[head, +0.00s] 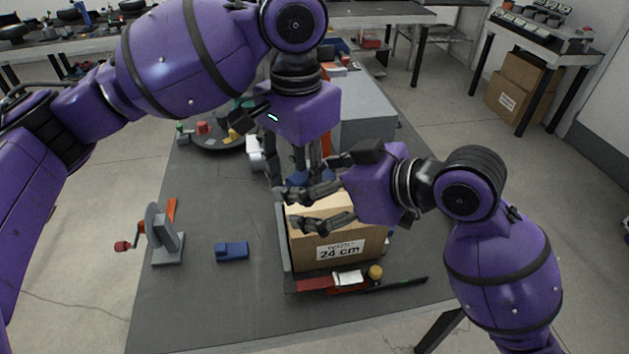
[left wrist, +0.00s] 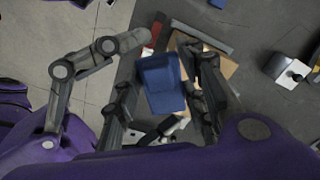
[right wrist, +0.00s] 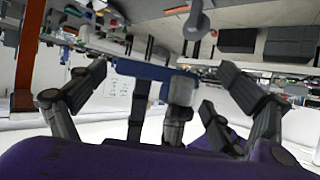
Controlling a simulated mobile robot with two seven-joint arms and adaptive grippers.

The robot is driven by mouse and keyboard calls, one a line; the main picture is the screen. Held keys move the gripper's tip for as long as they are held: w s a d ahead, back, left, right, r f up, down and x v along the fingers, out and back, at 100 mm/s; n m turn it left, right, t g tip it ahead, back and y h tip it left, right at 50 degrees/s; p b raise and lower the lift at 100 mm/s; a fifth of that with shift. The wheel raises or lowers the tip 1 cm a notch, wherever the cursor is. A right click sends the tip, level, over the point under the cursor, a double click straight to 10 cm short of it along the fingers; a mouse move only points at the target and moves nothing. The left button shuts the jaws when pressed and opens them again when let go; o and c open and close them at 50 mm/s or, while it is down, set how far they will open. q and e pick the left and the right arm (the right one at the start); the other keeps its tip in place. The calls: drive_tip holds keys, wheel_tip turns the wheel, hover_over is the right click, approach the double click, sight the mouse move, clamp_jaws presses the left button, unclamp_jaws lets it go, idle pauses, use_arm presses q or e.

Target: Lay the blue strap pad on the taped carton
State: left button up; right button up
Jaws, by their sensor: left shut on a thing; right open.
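The blue strap pad (left wrist: 162,85) is held between the fingers of my left gripper (left wrist: 165,75) in the left wrist view. In the head view, my left gripper (head: 298,172) points down over the back of the carton, and only a bit of blue shows at its fingertips. The carton (head: 345,249) is tan with a white "24 cm" label and stands upright on the table. My right gripper (head: 318,208) is open over the carton's top, just in front of the left one. The arms and fingers hide much of the top, so pad contact cannot be told.
A grey upright edge (head: 283,240) stands along the carton's left side. Red, white and yellow small items and a dark rod (head: 405,284) lie in front. A blue block (head: 232,251) and a grey crank device (head: 163,238) sit to the left. The front-left table (head: 210,305) is clear.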

drive_tip(key=c, duration=1.2)
use_arm(q)
drive_tip(key=o, duration=1)
use_arm(e)
drive_tip(key=shift+c, duration=0.2)
